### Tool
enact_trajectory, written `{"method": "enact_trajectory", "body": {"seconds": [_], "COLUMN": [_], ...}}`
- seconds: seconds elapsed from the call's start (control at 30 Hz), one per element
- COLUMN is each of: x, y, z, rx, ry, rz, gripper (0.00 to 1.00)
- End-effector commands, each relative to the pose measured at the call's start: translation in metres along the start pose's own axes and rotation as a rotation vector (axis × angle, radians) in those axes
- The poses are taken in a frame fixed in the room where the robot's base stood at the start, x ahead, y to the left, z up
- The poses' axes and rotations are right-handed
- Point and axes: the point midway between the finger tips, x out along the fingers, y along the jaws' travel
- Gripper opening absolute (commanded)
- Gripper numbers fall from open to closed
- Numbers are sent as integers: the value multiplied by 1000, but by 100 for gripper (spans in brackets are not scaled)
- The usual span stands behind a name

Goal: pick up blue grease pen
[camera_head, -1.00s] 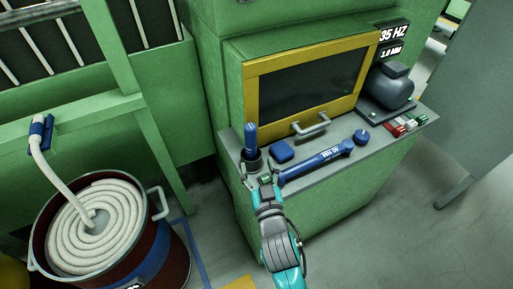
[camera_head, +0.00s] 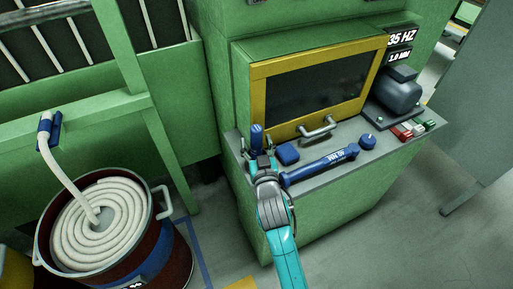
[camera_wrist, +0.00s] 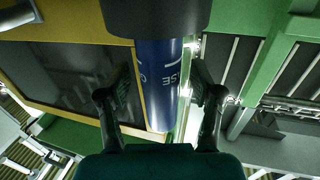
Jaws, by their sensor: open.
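The blue grease pen (camera_head: 257,135) stands upright on the green machine's ledge, at the ledge's left end. Its lower part is hidden behind my gripper (camera_head: 262,160). In the wrist view the blue pen (camera_wrist: 155,75) fills the middle, with white lettering, and its end enters a dark round holder (camera_wrist: 150,18). My gripper (camera_wrist: 162,90) is open, with one finger on each side of the pen. A gap shows on the left; I cannot tell whether either finger touches it.
A blue block (camera_head: 287,153), a long blue tool (camera_head: 322,164) and a blue knob (camera_head: 367,140) lie to the right. A door handle (camera_head: 318,127) juts out behind. A grey motor (camera_head: 398,92) and small coloured blocks (camera_head: 410,130) are farther right. A hose drum (camera_head: 110,240) stands left.

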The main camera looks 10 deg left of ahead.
Motion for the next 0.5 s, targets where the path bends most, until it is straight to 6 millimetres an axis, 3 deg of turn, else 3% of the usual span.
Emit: {"method": "enact_trajectory", "body": {"seconds": [0.13,0.17,0.4,0.5], "x": [0,0,0,0], "y": [0,0,0,0], "z": [0,0,0,0], "rx": [0,0,0,0], "ry": [0,0,0,0], "rz": [0,0,0,0], "gripper": [65,60,0,0]}}
